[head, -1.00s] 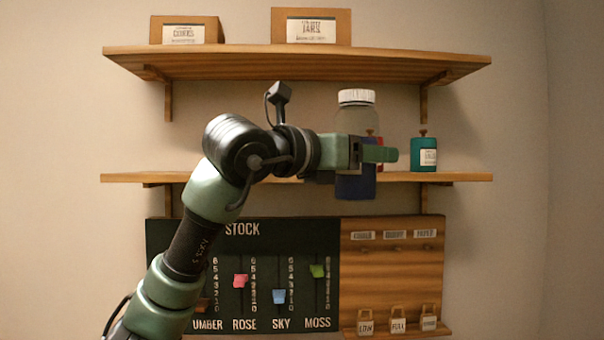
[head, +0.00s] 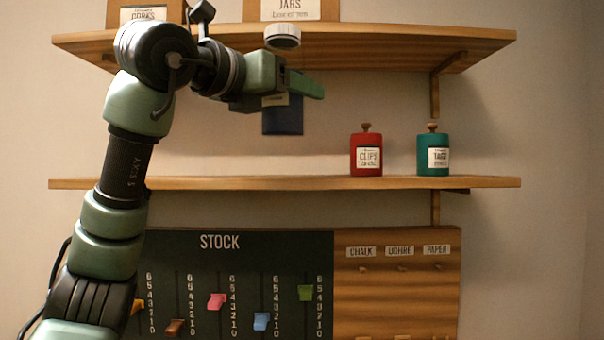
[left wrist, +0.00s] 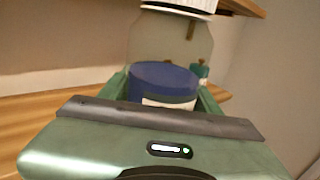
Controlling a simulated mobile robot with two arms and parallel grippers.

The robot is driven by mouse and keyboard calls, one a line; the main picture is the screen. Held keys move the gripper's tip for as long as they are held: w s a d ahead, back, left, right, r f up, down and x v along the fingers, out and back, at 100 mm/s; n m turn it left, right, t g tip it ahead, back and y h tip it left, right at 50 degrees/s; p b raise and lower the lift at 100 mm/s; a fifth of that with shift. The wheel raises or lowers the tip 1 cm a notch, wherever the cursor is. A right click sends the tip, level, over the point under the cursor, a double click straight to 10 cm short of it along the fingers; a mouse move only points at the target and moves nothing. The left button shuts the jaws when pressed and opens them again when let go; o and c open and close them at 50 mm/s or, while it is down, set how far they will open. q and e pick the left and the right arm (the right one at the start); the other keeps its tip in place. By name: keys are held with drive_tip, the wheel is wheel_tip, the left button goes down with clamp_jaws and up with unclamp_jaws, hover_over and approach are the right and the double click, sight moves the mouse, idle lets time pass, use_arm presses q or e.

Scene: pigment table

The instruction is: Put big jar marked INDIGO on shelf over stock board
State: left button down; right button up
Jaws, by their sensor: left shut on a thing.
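The big jar has a white ribbed lid (head: 282,37), clear upper walls and dark blue contents (head: 283,121). My left gripper (head: 300,88) is shut on the jar and holds it upright in the air, above the lower shelf (head: 250,183) and in front of the upper shelf's edge. In the left wrist view the jar (left wrist: 165,80) stands between the fingers; part of a white label shows, but its writing cannot be read. The stock board (head: 240,285) hangs below the lower shelf. My right gripper is not in view.
A red CLIPS jar (head: 366,153) and a teal TAGS jar (head: 433,153) stand on the right of the lower shelf. The upper shelf (head: 400,45) holds boxes marked CORKS and JARS. The lower shelf's middle is clear.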

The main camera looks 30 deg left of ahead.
use_arm(q)
drive_tip(key=w+a+r+p, duration=0.1)
drive_tip(key=w+a+p, duration=0.8)
drive_tip(key=w, duration=0.6)
drive_tip(key=f, duration=0.2)
drive_tip(key=a+f, duration=0.1)
drive_tip(key=f, duration=0.4)
drive_tip(key=shift+w+a+p, duration=0.25)
drive_tip(key=shift+p, duration=0.15)
drive_tip(key=shift+w+a+f, duration=0.1)
drive_tip(key=shift+f, duration=0.15)
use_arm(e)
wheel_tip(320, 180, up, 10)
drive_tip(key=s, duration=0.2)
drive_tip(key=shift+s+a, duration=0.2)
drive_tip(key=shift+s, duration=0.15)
